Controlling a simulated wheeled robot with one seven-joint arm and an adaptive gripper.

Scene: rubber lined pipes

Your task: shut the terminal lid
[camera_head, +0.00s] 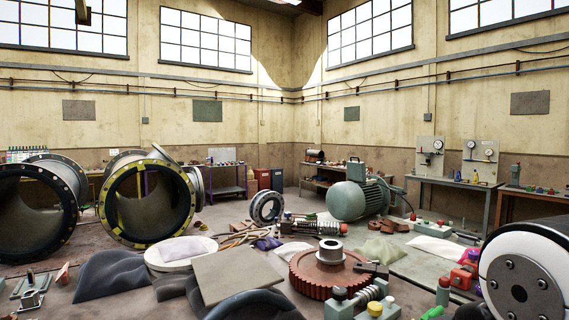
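A large grey-green electric motor (352,200) lies on the floor right of centre. A small box-like part (356,171) sits on top of it and looks like a terminal box. It is too small for me to tell its lid apart or see how far open it is. A short upright piece shows at the top of this part. My gripper is not recognisable in this view.
Large flanged pipes (104,205) stand at the left. A red gear (330,272), a flat grey plate (240,274) and a black-rimmed roller (520,287) crowd the foreground. Benches (449,181) line the walls. Some bare floor (225,215) shows left of the motor.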

